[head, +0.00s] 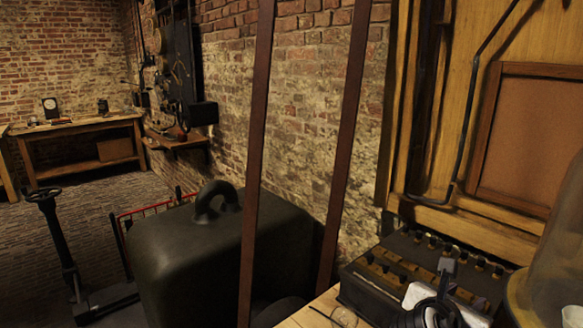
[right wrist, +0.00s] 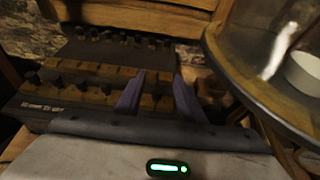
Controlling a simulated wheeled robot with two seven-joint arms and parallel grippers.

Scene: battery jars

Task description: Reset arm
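My right gripper (head: 440,285) is low at the right of the head view, in front of a dark box with knobs and brass-coloured strips (head: 385,268). In the right wrist view its two fingers (right wrist: 160,100) stand apart with nothing between them, pointing at the same kind of dark boxes (right wrist: 90,95). A large clear glass jar (head: 560,255) stands just right of the gripper. In the right wrist view the jar (right wrist: 285,60) has a thick dark rim and something pale inside. My left gripper is not in view.
A wooden bench top (head: 305,317) shows at the lower edge. Left of it are a dark metal block with a ring handle (head: 190,250) and rusty upright bars (head: 345,130). A wooden panel (head: 450,130) stands behind the boxes. A workbench (head: 80,128) is far left, across open floor.

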